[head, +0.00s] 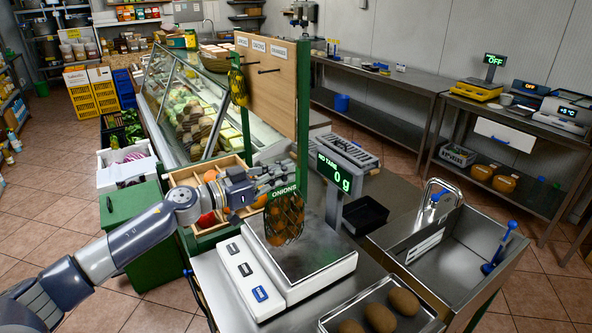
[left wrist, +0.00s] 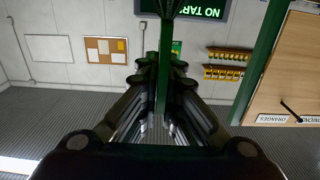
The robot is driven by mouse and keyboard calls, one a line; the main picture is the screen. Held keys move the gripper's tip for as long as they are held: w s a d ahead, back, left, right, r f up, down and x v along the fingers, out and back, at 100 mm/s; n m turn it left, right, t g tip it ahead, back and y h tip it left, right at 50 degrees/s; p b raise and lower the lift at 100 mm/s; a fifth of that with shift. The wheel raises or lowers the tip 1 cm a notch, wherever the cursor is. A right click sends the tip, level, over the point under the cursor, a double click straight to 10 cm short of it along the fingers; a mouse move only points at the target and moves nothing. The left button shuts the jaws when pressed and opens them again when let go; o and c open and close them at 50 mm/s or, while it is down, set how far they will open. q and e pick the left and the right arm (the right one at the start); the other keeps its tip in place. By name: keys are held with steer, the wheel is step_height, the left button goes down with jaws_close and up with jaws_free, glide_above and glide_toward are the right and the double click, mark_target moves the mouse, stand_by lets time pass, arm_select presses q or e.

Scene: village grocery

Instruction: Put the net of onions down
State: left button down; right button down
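The net of onions (head: 285,222), with a green "ONIONS" label, hangs from my left gripper (head: 282,180) in the head view. The gripper is shut on the net's green top. In the left wrist view a green strip (left wrist: 163,85) runs between the fingers of my left gripper (left wrist: 161,75). The scale's display (head: 335,172) reads 0 g. My right gripper is not in view.
A steel tray of potatoes (head: 425,312) stands at the scale's front right. A black tray (head: 366,214) and a sink (head: 450,255) lie to the right. A wooden produce crate (head: 205,233) is behind my left arm. The hook board (head: 272,80) rises behind the scale.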

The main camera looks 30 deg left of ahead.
arm_select(q)
steer(key=w+f, duration=0.1)
steer(key=w, duration=0.1)
steer(key=w+f+p, duration=0.1)
steer(key=w, duration=0.2)
steer(key=w+f, duration=0.2)
steer(key=shift+w+a, duration=0.15)
steer(key=shift+w, duration=0.15)
steer(key=shift+f, duration=0.1)
stand_by(0.3)
steer(key=c, duration=1.9)
jaws_free()
steer(key=shift+f, duration=0.15)
steer(key=shift+o, duration=0.5)
steer(key=shift+s, duration=0.1)
